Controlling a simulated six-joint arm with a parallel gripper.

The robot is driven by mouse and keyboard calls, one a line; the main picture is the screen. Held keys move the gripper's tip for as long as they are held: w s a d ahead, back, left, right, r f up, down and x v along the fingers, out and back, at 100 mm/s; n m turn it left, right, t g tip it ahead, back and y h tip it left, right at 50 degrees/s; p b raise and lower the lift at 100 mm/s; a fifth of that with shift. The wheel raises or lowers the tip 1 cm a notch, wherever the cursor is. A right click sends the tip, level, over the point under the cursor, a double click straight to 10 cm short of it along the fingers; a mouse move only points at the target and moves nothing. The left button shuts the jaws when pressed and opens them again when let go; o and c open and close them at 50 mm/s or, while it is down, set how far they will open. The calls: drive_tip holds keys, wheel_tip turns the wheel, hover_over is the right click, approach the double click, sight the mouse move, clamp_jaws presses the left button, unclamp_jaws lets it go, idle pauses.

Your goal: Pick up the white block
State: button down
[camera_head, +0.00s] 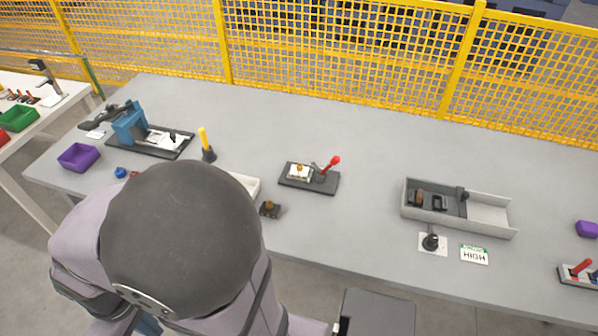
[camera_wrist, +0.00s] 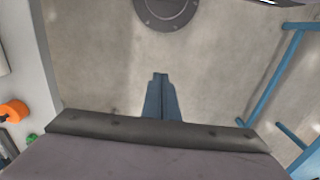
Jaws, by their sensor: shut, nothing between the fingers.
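A small white block (camera_head: 299,171) with an amber knob on top sits on a dark fixture plate (camera_head: 318,186) near the middle of the bench, in the head view. A red-handled clamp (camera_head: 330,165) stands at its right on the same plate; I cannot tell whether it presses on the block. My gripper (camera_wrist: 160,76) shows in the wrist view with its blue fingers together and empty, above bare floor. The white block is not in the wrist view. My arm hides part of the bench's front left in the head view.
Left of the fixture are a blue vise-like device (camera_head: 130,124), a purple bin (camera_head: 79,157) and a yellow-handled tool (camera_head: 206,145). A grey tray (camera_head: 492,217) lies right. A yellow mesh fence (camera_head: 340,58) runs behind. Blue rails (camera_wrist: 275,80) stand right in the wrist view.

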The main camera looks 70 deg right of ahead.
sight(303, 174)
drive_tip(key=c, duration=2.4)
unclamp_jaws()
drive_tip(key=shift+c, duration=0.2)
drive_tip(key=o, duration=0.9)
